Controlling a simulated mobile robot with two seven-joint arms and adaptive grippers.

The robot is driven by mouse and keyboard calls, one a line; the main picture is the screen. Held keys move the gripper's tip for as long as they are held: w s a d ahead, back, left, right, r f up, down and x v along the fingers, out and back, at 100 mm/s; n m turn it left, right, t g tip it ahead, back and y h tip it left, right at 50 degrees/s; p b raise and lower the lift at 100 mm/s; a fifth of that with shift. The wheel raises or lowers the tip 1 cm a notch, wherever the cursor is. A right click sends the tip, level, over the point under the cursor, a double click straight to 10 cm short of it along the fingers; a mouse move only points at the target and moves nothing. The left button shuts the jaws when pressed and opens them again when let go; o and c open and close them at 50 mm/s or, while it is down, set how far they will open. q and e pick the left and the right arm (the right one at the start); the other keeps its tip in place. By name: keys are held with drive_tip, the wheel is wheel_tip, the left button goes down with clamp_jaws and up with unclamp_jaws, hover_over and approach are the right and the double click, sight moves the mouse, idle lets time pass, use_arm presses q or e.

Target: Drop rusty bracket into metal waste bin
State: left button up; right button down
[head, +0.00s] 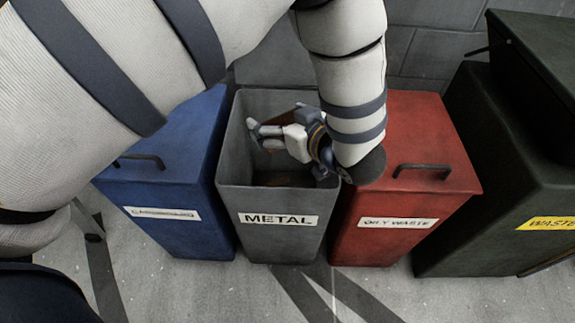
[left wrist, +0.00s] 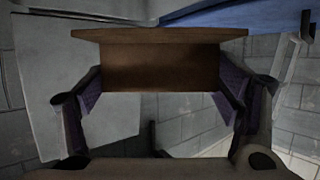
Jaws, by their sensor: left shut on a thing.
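The grey metal waste bin (head: 228,155), labelled METAL, stands open in the middle of the head view. My left gripper (head: 259,135) is at the bin's mouth, within its rim in the picture. It is shut on the rusty bracket, a brown angled piece (left wrist: 160,68) held between both fingers in the left wrist view. In the head view only a little brown of the bracket (head: 284,118) shows behind the gripper; the rest is hidden. I cannot tell exactly how deep the gripper sits. My right gripper is not in view.
A blue bin (head: 185,180) stands close on the left, and a red oily waste bin (head: 415,150) close on the right, both with lids shut. A dark waste bin (head: 480,190) stands further right. A grey block wall (head: 425,45) is behind.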

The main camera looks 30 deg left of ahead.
use_arm(q)
drive_tip(key=w+a+f+b, duration=0.5)
drive_tip(key=f+b, duration=0.2)
drive_tip(key=f, duration=0.1)
drive_tip(key=shift+w+a+f+n+g, duration=0.25)
drive_tip(key=shift+w+f+n+g, duration=0.05)
drive_tip(key=shift+w+f, duration=0.05)
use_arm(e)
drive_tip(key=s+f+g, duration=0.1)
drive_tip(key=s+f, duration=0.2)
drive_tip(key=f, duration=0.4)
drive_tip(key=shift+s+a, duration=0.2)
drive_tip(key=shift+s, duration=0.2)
use_arm(q)
drive_tip(key=o, duration=1.3)
drive_tip(key=v, duration=1.2)
drive_tip(key=shift+s+f, duration=0.1)
drive_tip(key=shift+f, duration=0.05)
